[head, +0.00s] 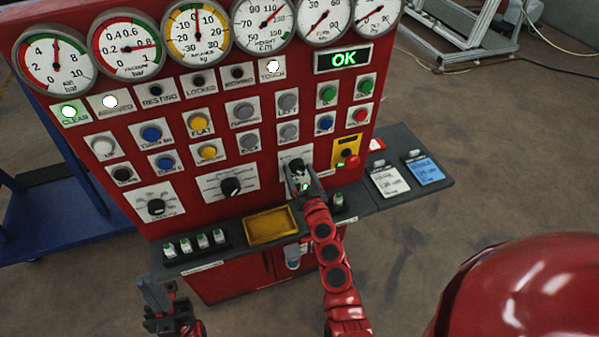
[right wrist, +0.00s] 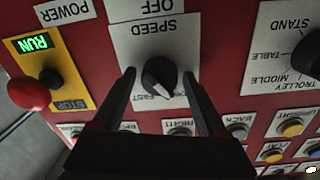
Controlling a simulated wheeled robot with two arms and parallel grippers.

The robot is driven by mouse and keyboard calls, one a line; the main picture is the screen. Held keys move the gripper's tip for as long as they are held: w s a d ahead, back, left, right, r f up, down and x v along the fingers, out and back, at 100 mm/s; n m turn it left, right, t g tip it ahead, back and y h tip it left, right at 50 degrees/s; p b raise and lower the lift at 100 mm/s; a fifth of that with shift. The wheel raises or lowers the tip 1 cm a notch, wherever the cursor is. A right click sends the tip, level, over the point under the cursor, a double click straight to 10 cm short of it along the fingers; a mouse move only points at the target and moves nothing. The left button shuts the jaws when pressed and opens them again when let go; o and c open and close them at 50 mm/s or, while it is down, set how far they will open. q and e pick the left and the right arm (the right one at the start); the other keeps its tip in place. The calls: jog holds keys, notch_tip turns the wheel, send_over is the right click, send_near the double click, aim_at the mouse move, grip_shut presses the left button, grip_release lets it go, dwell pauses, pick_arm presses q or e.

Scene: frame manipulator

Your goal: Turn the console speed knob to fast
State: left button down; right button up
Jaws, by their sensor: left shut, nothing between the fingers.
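The speed knob (right wrist: 159,77) is a black round dial on a white plate lettered SPEED, upside down in the right wrist view. In the head view the knob (head: 297,165) is partly covered by my right gripper (head: 303,184). In the right wrist view the fingers of my right gripper (right wrist: 160,84) are spread, one on each side of the knob. I cannot tell whether they touch it. My left gripper (head: 160,292) is shut and empty at the lower left, away from the knob.
The red console (head: 285,105) carries gauges, buttons and other dials. A red stop button (right wrist: 29,94) on a yellow plate sits beside the speed plate. A yellow tray (head: 271,243) and cards (head: 425,171) lie on the ledge. A green OK display (head: 342,59) is lit.

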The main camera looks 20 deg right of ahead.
grip_shut()
jog(key=shift+m, duration=0.4)
jog(key=m, duration=0.2)
jog(key=shift+f+m+b, duration=0.1)
jog(key=shift+m+b, duration=0.25)
jog(key=shift+m, duration=0.05)
jog(key=m, duration=0.3)
jog(key=shift+m+b, duration=0.3)
jog(key=shift+b, duration=0.05)
jog(key=m+b, duration=0.1)
jog(key=m, duration=0.3)
jog(key=shift+m+y, duration=0.4)
jog(key=shift+m, duration=0.8)
